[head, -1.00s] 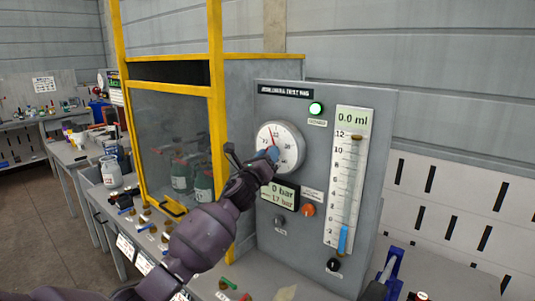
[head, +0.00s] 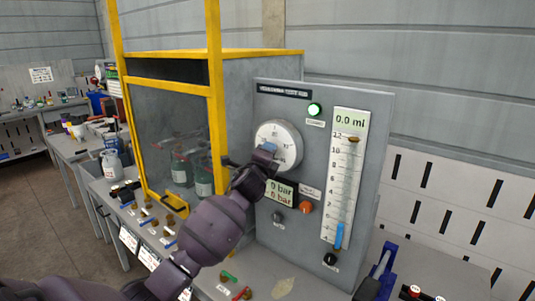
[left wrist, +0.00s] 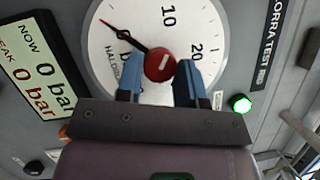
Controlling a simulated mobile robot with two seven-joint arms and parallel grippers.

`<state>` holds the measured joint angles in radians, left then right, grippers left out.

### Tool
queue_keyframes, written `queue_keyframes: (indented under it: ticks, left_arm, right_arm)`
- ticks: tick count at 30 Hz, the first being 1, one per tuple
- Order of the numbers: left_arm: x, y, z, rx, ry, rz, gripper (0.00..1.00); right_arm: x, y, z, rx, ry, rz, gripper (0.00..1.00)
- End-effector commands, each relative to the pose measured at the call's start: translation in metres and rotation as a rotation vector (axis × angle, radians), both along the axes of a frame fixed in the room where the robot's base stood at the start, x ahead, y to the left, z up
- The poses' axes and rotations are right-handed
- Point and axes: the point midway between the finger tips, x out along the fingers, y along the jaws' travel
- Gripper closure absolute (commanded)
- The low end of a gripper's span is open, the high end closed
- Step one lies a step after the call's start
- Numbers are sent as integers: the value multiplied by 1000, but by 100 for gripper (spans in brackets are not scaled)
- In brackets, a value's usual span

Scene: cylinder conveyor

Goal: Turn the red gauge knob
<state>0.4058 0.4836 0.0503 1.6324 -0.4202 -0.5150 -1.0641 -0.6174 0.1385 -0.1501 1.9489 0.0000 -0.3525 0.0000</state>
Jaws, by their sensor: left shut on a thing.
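The red gauge knob (left wrist: 160,65) sits at the middle of the round white gauge (left wrist: 112,22), which also shows on the grey test panel in the head view (head: 280,132). My left gripper (left wrist: 159,72) has its blue fingers on either side of the knob and is shut on it. In the head view the left gripper (head: 268,152) reaches the gauge's lower part and hides the knob. The display (left wrist: 40,75) reads 0 bar on both lines. My right gripper is not in view.
An orange knob (head: 305,207) and a tall scale (head: 345,165) reading 0.0 ml are on the panel. A yellow-framed cabinet (head: 215,130) stands left of it. Small parts lie on the bench in front.

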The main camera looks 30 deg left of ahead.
Motion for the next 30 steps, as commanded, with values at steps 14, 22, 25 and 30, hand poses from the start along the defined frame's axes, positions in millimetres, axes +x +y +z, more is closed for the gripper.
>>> queue_keyframes:
  ticks: [14, 22, 25, 30]
  left_arm:
    - [0, 0, 1, -93, 7, 1, 89]
    - [0, 1, 1, -93, 7, 1, 89]
    - [0, 1, 1, -93, 7, 1, 53]
    - [0, 0, 1, -93, 7, 1, 40]
  right_arm:
    - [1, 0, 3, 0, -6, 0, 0]
    - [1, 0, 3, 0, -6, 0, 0]
    - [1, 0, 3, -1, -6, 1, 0]
    - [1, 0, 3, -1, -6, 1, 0]
